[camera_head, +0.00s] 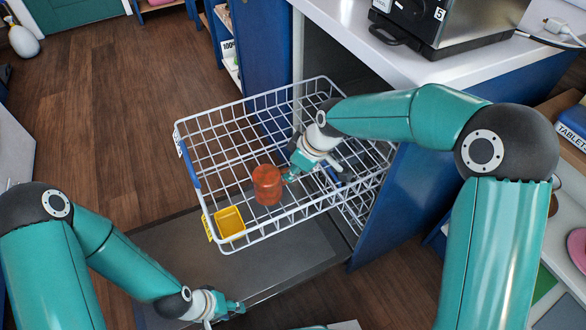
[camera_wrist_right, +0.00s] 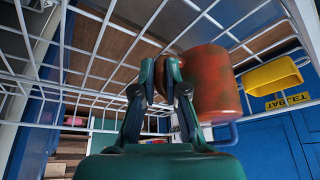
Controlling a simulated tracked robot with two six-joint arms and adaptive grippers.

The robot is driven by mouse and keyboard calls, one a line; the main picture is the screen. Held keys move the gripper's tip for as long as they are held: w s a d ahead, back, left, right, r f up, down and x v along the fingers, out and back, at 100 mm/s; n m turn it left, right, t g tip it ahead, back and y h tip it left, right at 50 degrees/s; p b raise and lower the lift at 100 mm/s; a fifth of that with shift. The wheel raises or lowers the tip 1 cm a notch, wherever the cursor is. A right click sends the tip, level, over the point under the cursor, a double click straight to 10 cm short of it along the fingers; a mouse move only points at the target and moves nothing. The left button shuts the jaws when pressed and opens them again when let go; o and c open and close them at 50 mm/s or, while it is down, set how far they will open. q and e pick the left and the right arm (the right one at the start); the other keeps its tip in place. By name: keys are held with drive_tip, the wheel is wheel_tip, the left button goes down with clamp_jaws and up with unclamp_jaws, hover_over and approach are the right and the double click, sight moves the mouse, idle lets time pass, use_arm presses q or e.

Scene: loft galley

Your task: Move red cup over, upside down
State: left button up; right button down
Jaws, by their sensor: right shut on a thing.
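The red cup (camera_head: 267,186) is inside the white wire rack (camera_head: 221,112), near its front. In the right wrist view the cup (camera_wrist_right: 217,88) appears just right of my fingers, large and scuffed. Its open end is not clearly visible, so I cannot tell which way up it is. My right gripper (camera_head: 287,176) reaches into the rack from the right and is shut on the cup's near side; its fingers (camera_wrist_right: 166,75) partly hide the contact. My left gripper (camera_head: 238,307) is low, outside the rack and away from the cup; its fingers are too small to judge.
A yellow container (camera_head: 230,222) sits in the rack's front left corner, close to the cup. Blue and dark items (camera_head: 335,174) lie to the right in the rack. The counter (camera_head: 372,45) with a metal appliance (camera_head: 455,20) stands behind.

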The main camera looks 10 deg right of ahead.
drive_tip(key=shift+f, duration=0.1)
drive_tip(key=c, duration=1.1)
unclamp_jaws()
drive_tip(key=shift+c, duration=0.2)
